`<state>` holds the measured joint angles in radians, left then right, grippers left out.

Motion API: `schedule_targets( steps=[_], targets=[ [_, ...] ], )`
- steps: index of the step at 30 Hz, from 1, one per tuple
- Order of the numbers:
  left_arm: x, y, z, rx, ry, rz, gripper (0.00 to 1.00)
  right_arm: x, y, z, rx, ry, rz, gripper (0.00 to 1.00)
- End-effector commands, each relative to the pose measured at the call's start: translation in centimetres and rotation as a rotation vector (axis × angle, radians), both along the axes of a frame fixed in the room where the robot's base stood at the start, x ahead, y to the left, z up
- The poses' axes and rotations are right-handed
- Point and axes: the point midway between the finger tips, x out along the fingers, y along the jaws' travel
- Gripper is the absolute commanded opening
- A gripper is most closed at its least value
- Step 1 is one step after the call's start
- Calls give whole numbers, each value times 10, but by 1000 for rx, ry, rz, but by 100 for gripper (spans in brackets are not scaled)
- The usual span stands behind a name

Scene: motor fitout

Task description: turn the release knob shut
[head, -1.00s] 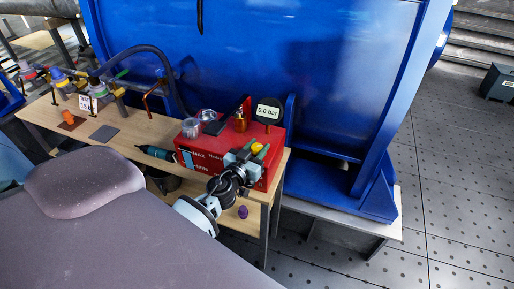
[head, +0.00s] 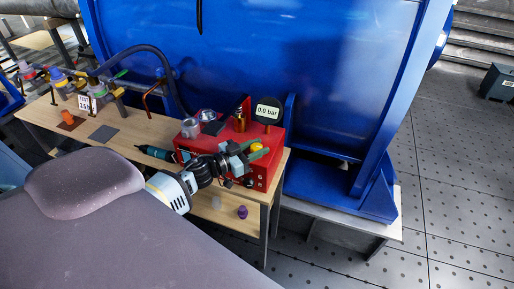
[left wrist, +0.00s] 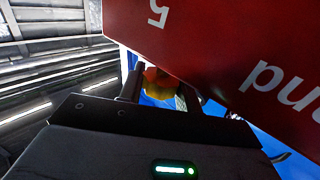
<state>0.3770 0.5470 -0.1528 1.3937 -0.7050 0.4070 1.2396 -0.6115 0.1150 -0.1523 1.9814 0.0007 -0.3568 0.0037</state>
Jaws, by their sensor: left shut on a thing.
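The release knob is a yellow piece (head: 257,147) at the right end of the red pump box (head: 274,142). My left gripper (head: 260,150) reaches it from the left along the front of the box, and its two fingers lie either side of the knob. In the left wrist view the yellow-orange knob (left wrist: 158,84) sits between the fingertips, and my left gripper (left wrist: 158,92) is shut on it. The red box (left wrist: 225,40) fills the upper right there. The knob's exact turn angle cannot be told. My right gripper is not in view.
A gauge sign reading 0.0 bar (head: 268,111) and a brass fitting (head: 240,121) stand on the box. A teal-and-black tool (head: 154,152) lies on the wooden bench (head: 125,139). A purple knob-like piece (head: 242,212) sits on the lower shelf. A blue tank rises behind.

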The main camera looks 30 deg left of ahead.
Motion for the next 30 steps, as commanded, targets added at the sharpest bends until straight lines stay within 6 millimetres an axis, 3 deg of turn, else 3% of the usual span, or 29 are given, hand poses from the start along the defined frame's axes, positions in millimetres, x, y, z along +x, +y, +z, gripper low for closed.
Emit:
schedule_targets(
  steps=[15, 30],
  targets=[
    [1, 2, -5, 2, 3, -412, 11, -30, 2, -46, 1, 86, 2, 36],
    [1, 0, -1, 0, 0, -542, 11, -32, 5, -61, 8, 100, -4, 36]
  ],
)
